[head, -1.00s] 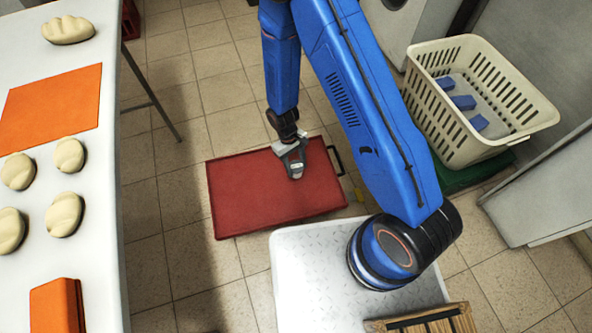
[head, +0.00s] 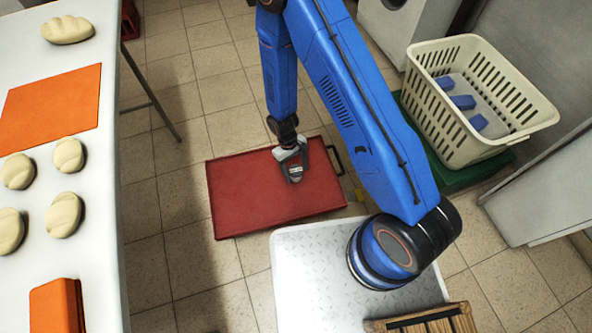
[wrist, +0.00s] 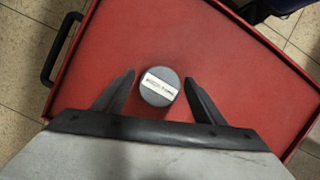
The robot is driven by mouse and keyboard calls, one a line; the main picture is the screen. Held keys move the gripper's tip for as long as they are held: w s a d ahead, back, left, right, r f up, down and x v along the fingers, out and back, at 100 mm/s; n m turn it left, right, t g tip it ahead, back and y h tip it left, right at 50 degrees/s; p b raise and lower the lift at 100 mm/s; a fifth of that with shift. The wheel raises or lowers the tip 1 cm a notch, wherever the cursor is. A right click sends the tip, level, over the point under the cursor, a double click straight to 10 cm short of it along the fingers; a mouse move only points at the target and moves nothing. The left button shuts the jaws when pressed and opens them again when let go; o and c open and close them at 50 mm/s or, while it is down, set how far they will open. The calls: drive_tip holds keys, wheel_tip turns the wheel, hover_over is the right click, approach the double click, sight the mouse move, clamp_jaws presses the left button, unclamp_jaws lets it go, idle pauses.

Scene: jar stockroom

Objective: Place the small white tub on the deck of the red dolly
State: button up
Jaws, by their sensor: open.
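The red dolly (head: 240,205) lies flat on the tiled floor, its deck mostly bare. A small round tub (wrist: 158,87) stands between my fingers in the wrist view, over the deck's far right part in the head view. From above I see its grey-looking top with a pale printed label; its sides are mostly hidden, so I cannot confirm that it is white. My gripper (wrist: 158,92) is open around the tub, with a narrow gap to each finger. In the head view my gripper (head: 293,176) points down at the deck and partly hides the tub.
A cream basket (head: 478,100) with blue-topped items stands on a green base (head: 470,172) at right. A white table (head: 105,190) with dough-like pieces and orange items runs along the left. A dark handle (head: 336,160) sticks out at the dolly's right end. Floor left of the dolly is clear.

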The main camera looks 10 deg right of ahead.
drive_tip(key=w+d+r+m+t+y, duration=0.1)
drive_tip(key=w+d+r, duration=0.1)
drive_tip(key=r, duration=1.2)
drive_tip(key=w+d+r+m+t, duration=0.1)
drive_tip(key=w+d+r, duration=0.15)
drive_tip(key=r, duration=1.15)
drive_tip(key=s+d+r+m+t, duration=0.1)
drive_tip(key=s+d+r, duration=0.3)
drive_tip(key=r, duration=0.4)
drive_tip(key=s+d+r+m+t, duration=0.1)
drive_tip(key=s+d+r, duration=0.25)
drive_tip(key=r, duration=0.35)
drive_tip(key=s+d+r+t, duration=0.2)
drive_tip(key=s+d+r, duration=0.15)
drive_tip(key=r, duration=0.45)
drive_tip(key=s+d+r+m+t, duration=0.1)
drive_tip(key=s+d+r, duration=0.1)
drive_tip(key=s, duration=0.3)
drive_tip(key=s+d+r+m, duration=0.1)
drive_tip(key=s+d+r, duration=0.2)
drive_tip(key=s, duration=0.3)
drive_tip(key=shift+r+t+y, duration=0.15)
drive_tip(key=shift+t+y, duration=0.15)
drive_tip(key=shift+t, duration=0.1)
drive_tip(key=shift+o, duration=0.6)
drive_tip(key=shift+s, duration=0.1)
